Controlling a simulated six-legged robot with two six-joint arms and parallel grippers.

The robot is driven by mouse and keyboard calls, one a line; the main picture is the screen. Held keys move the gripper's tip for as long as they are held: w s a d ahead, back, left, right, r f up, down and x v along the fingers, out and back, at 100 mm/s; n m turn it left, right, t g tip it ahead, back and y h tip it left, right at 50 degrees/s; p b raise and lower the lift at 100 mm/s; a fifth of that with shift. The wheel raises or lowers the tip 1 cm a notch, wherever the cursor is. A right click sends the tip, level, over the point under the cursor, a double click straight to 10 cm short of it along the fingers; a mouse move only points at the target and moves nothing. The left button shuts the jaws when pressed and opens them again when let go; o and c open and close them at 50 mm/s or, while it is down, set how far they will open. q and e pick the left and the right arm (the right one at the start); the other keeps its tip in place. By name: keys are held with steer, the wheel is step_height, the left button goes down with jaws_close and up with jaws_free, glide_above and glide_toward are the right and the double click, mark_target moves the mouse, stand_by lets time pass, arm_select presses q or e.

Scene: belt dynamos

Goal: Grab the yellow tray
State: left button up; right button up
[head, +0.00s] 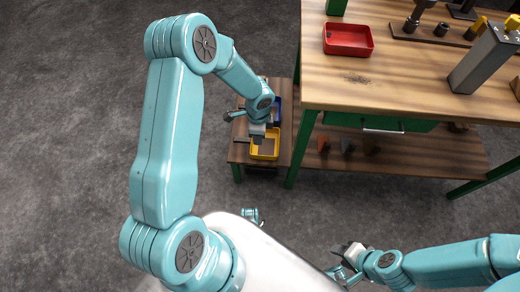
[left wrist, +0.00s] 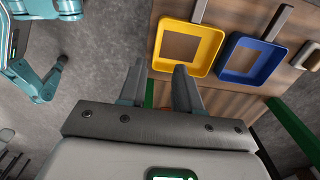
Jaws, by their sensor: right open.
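The yellow tray (head: 272,154) is a shallow open box on the low wooden shelf left of the workbench. In the left wrist view the yellow tray (left wrist: 157,48) lies just beyond my left fingertips. My left gripper (head: 257,137) is above the tray's edge in the head view. Its two fingers (left wrist: 158,68) stand apart with nothing between them; the right finger overlaps the tray's near wall in the picture. I cannot tell whether it touches. My right gripper (head: 345,271) is open and empty, low at the bottom of the head view, far from the tray.
A blue tray (left wrist: 224,63) sits beside the yellow one. The workbench (head: 400,85) with a red tray (head: 348,40) and grey metal parts rises to the right, its green leg (head: 302,150) close to the shelf (head: 240,152). Grey floor is free on the left.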

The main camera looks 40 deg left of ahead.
arm_select(q)
step_height(320, 180, down, 10)
steer(key=b, duration=0.3)
steer(key=shift+s+r, duration=0.1)
steer(key=shift+s+d+f+b, duration=0.1)
steer(key=shift+d+f+b, duration=0.05)
steer(key=shift+f+b, duration=0.3)
step_height(320, 180, down, 4)
steer(key=shift+d+f+b, duration=0.15)
steer(key=shift+f+b, duration=0.05)
steer(key=shift+b, duration=0.8)
steer(key=shift+r, duration=0.1)
jaws_close()
